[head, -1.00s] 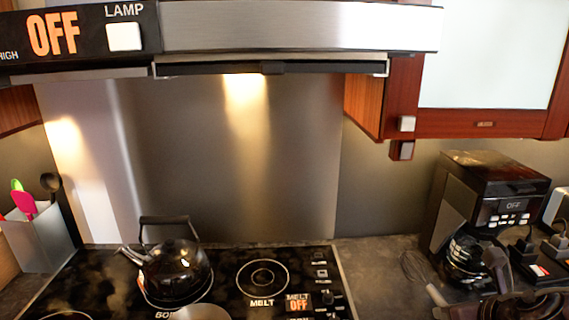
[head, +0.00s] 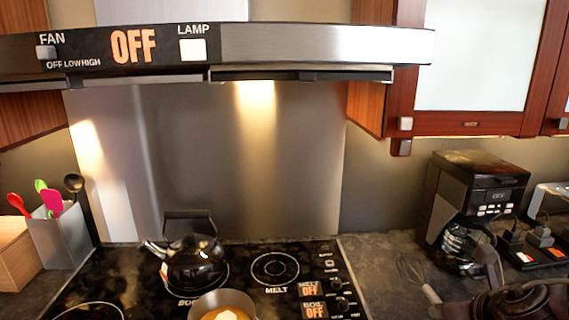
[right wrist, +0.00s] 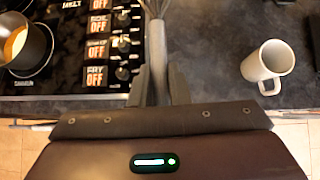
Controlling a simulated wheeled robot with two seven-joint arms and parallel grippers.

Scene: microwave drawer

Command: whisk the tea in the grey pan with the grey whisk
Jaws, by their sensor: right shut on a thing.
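The grey pan (head: 250,301) sits at the front of the stove, cut off by the bottom edge of the head view. Brown tea (head: 222,314) with a pale patch shows inside it. The pan (right wrist: 47,42) is also at the upper left of the right wrist view. My right gripper (right wrist: 157,82) is shut on the handle of the grey whisk (right wrist: 157,45), whose wires run out of the top of that view. In the head view the whisk (head: 412,268) is right of the stove, apart from the pan. My left gripper is not in view.
A black kettle (head: 194,267) stands behind the pan. A white mug (right wrist: 268,66) stands on the counter right of the whisk in the wrist view. A coffee maker (head: 475,205) is at the back right. A utensil holder (head: 60,238) is at the left. The hood (head: 330,45) hangs above.

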